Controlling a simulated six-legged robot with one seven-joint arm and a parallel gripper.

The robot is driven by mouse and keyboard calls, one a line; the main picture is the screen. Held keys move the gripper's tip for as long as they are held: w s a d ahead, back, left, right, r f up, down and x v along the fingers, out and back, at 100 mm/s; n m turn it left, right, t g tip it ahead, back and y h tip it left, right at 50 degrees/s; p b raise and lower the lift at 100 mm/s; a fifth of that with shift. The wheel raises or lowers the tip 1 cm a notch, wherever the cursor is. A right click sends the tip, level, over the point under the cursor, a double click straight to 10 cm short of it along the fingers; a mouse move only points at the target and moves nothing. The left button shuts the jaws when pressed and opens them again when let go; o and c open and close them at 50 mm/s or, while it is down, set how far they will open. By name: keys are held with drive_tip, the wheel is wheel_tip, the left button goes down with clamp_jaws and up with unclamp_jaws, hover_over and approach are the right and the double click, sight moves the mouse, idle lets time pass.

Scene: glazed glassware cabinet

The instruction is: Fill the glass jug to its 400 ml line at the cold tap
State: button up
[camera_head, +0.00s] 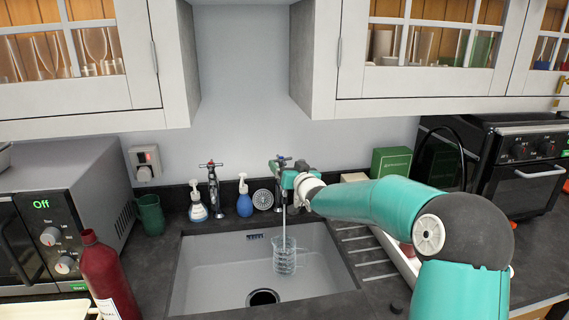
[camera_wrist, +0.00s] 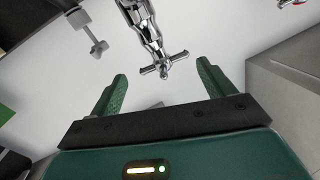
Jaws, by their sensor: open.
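The glass jug (camera_head: 285,262) is upright in the sink (camera_head: 205,285), with faint markings on its wall; I cannot read its water level. A thin pale stream runs down into it from the blue-marked cold tap (camera_head: 281,161). My gripper (camera_head: 288,179) is at that tap, partly hiding it in the head view. In the wrist view my gripper (camera_wrist: 162,72) is open, its two green fingers spread on either side of the tap's cross handle (camera_wrist: 163,66). I cannot tell whether a finger touches the handle.
A red-marked tap (camera_head: 211,188) stands to the left. A microwave (camera_head: 60,220) and red bottle (camera_head: 105,275) are at left. A green box (camera_head: 391,162) and oven (camera_head: 520,160) are at right. Wall cabinets overhang above.

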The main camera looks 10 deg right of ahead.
sight(284, 161)
drive_tip(key=shift+x, duration=1.7)
drive_tip(key=shift+c, duration=0.4)
drive_tip(key=shift+d, duration=0.1)
drive_tip(key=c, duration=0.7)
